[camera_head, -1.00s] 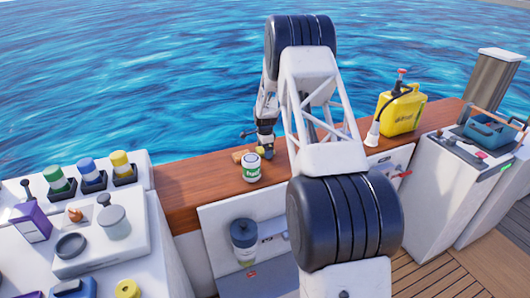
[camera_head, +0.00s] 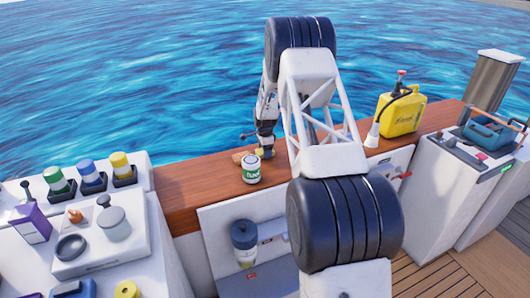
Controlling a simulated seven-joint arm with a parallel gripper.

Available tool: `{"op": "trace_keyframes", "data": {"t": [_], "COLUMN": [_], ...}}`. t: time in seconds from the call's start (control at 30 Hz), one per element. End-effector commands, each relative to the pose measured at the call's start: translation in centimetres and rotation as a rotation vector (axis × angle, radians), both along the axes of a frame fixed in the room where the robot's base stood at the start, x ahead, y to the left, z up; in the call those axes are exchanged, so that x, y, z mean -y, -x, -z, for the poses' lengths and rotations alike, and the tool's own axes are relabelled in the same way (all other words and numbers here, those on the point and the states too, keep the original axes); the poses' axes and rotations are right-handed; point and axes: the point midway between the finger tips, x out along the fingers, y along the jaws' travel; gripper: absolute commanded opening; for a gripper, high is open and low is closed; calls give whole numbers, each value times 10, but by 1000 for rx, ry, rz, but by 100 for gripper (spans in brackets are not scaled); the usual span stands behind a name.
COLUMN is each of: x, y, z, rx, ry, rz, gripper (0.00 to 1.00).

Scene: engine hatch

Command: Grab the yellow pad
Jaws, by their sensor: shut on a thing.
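My gripper (camera_head: 264,148) is at the wooden ledge (camera_head: 190,196), just behind and right of a white and green can. It is small in this view and partly hidden by my own arm. A small yellow patch, likely the yellow pad (camera_head: 265,152), shows at the fingertips, low over the ledge. The jaws are shut on it. Whether it touches the ledge cannot be told.
The white and green can (camera_head: 251,168) stands close to the gripper, with a tan brown object (camera_head: 238,157) behind it. A yellow jug (camera_head: 401,112) with a hose stands farther right. Bottles in holders (camera_head: 90,175) stand at the left. Water lies beyond the ledge.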

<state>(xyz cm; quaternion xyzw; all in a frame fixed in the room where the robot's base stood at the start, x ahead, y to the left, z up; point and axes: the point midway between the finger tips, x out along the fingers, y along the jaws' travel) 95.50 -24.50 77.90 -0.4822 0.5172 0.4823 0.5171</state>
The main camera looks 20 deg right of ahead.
Motion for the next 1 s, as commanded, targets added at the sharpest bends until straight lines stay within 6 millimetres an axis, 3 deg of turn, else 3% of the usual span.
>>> {"op": "trace_keyframes", "data": {"t": [0.27,0.7,1.0], "x": [0,0,0], "y": [0,0,0], "z": [-18,-81,-100], "rx": [1,2,0], "ry": [0,0,0], "rz": [0,0,0], "gripper": [45,45,45]}}
